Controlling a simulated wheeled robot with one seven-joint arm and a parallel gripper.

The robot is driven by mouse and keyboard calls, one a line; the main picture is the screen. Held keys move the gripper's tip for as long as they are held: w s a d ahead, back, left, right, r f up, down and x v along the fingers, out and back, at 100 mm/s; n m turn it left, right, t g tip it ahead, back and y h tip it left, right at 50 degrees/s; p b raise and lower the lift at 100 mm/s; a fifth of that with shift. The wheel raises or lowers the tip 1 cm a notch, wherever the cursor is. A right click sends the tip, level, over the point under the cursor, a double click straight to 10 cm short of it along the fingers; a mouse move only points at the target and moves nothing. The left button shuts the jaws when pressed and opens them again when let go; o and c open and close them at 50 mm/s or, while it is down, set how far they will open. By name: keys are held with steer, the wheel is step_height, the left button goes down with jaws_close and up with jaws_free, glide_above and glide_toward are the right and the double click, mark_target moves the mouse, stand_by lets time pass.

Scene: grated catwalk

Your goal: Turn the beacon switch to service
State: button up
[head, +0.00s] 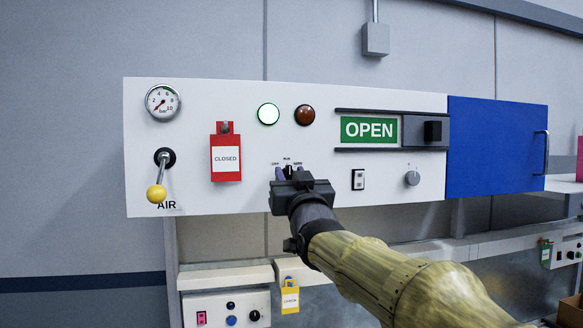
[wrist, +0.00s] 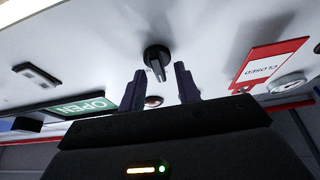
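The beacon switch is a black rotary knob (wrist: 155,54) on the white panel, under small labels (head: 287,161) that seem to read OFF, RUN and SERV, left to right. In the head view my gripper (head: 288,173) is in front of the knob and hides most of it. In the wrist view my gripper (wrist: 159,72) is open, one finger on each side of the knob's grip, with gaps visible. The fingers do not look closed on it. The knob's pointer setting is hard to read. A lit white-green lamp (head: 268,114) and a dark red lamp (head: 305,115) are above.
On the panel are a red CLOSED tag (head: 226,172), a yellow-knobbed AIR lever (head: 157,193), a gauge (head: 162,102), an OPEN sign with slider (head: 370,130), a rocker switch (head: 358,179) and a grey knob (head: 412,178). A blue door (head: 497,147) is at right.

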jaws_close()
steer(key=shift+m, duration=0.4)
steer(key=shift+m+h+b, duration=0.3)
steer(key=shift+m+h, duration=0.3)
steer(key=shift+m, duration=0.2)
steer(key=m+h+p, duration=0.1)
steer(key=m+h, duration=0.1)
steer(key=m, duration=0.2)
steer(key=shift+r, duration=0.1)
steer(key=m+h+p, duration=0.1)
steer(key=m, duration=0.2)
steer(key=m+h+p, duration=0.1)
steer(key=m+h, duration=0.1)
steer(key=m, duration=0.1)
steer(key=shift+f+m+g, duration=0.2)
steer(key=shift+m+g, duration=0.1)
